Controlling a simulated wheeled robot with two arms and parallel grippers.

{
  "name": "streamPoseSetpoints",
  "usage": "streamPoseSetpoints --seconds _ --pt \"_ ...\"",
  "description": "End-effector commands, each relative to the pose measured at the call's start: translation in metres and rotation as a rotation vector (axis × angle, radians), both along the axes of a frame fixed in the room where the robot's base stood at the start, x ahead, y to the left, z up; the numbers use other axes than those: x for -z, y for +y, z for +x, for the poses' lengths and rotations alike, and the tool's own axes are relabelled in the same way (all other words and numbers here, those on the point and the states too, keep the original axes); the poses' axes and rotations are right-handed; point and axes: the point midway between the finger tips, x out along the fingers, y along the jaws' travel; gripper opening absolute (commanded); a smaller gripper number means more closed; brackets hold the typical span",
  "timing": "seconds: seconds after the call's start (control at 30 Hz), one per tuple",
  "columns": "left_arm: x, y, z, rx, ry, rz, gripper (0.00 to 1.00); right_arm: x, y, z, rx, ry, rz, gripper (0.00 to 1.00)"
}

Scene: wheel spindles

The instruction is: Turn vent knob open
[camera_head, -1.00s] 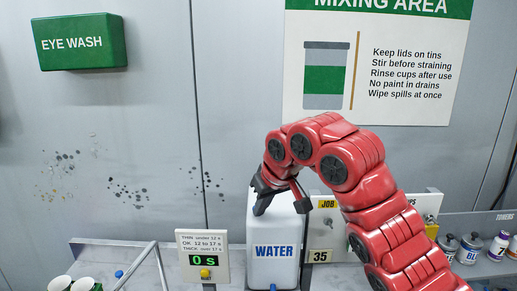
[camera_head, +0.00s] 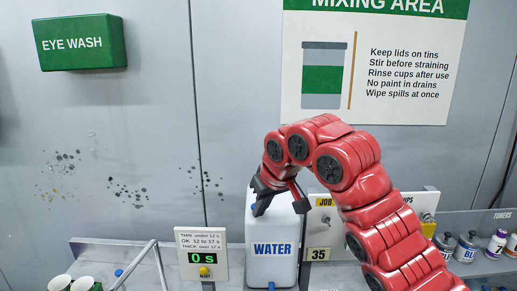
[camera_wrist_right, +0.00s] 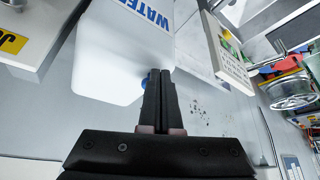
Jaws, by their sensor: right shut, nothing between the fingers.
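A white water container (camera_head: 272,250) with a blue "WATER" label stands on the bench in the head view. It also shows in the wrist view (camera_wrist_right: 108,60). A small blue knob (camera_head: 253,207) is at its top left, partly hidden by my right gripper (camera_head: 259,211). In the wrist view a bit of the blue knob (camera_wrist_right: 145,82) shows right beside the fingertips (camera_wrist_right: 160,74). The fingers are together with nothing between them; whether they touch the knob I cannot tell. A blue tap (camera_head: 271,287) shows low on the container's front. My left gripper is out of view.
A timer box (camera_head: 202,254) reading 0 s stands left of the container. A panel marked JOB (camera_head: 319,225) stands close on its right. White cups (camera_head: 60,284) are at lower left, and several small tins (camera_head: 467,246) at right. A wall is behind.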

Motion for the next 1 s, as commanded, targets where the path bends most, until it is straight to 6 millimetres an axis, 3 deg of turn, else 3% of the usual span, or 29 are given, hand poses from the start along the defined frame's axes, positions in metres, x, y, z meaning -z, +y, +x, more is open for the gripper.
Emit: streamPoseSetpoints --seconds 1.0 --pt "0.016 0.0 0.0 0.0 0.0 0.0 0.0 0.0 -0.016 0.009 0.0 -0.002 0.001 0.0"
